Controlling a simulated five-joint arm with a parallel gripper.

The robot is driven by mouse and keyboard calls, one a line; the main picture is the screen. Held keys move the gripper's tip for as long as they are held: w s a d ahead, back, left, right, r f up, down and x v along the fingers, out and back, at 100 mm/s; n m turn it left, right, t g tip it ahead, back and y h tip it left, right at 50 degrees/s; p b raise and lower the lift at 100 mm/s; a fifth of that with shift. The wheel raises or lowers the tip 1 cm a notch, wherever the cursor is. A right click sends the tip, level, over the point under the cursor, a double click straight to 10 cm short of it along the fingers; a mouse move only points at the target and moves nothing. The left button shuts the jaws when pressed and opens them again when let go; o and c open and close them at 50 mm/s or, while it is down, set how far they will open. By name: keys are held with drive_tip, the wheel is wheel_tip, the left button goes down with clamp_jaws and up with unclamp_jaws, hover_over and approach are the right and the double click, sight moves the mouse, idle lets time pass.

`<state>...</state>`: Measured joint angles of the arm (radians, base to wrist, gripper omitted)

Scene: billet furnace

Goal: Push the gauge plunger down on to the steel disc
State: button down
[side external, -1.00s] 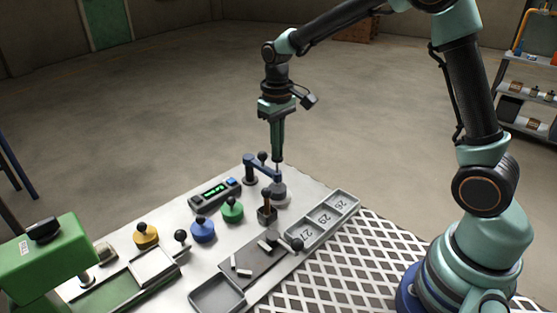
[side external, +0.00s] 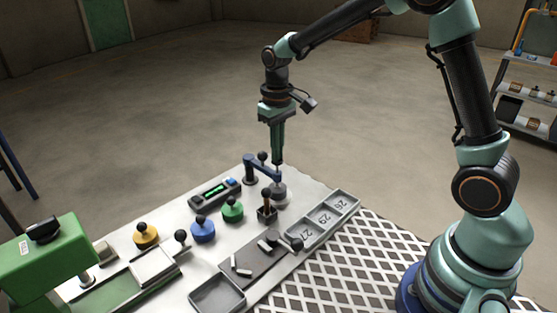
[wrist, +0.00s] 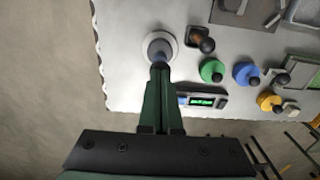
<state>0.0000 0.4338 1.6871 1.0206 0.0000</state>
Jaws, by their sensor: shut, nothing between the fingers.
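The gauge is a blue arm (side external: 262,168) on a dark post, with a thin upright plunger (side external: 277,173) at its end. Below the plunger is a grey round piece (side external: 279,189) on a pale round base; I take it for the steel disc. My gripper (side external: 277,163) is shut, empty and pointing straight down at the plunger's top. I cannot tell whether the tips touch it, or whether the plunger meets the disc. In the wrist view, my gripper (wrist: 160,67) hides the plunger's top, and the grey round piece (wrist: 157,45) shows just beyond the fingertips.
A display box (side external: 214,193) with green digits stands left of the gauge. Green (side external: 232,210), blue (side external: 203,229) and yellow (side external: 145,236) knobbed pieces stand near it. A numbered tray (side external: 322,221) lies to the right.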

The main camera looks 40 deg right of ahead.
drive_tip(key=shift+r, duration=1.15)
drive_tip(key=shift+r, duration=2.5)
drive_tip(key=s+r+t, duration=0.4)
drive_tip(key=s+t, duration=0.1)
drive_tip(key=s, duration=1)
drive_tip(key=shift+s+t, duration=0.25)
drive_tip(key=shift+t, duration=0.05)
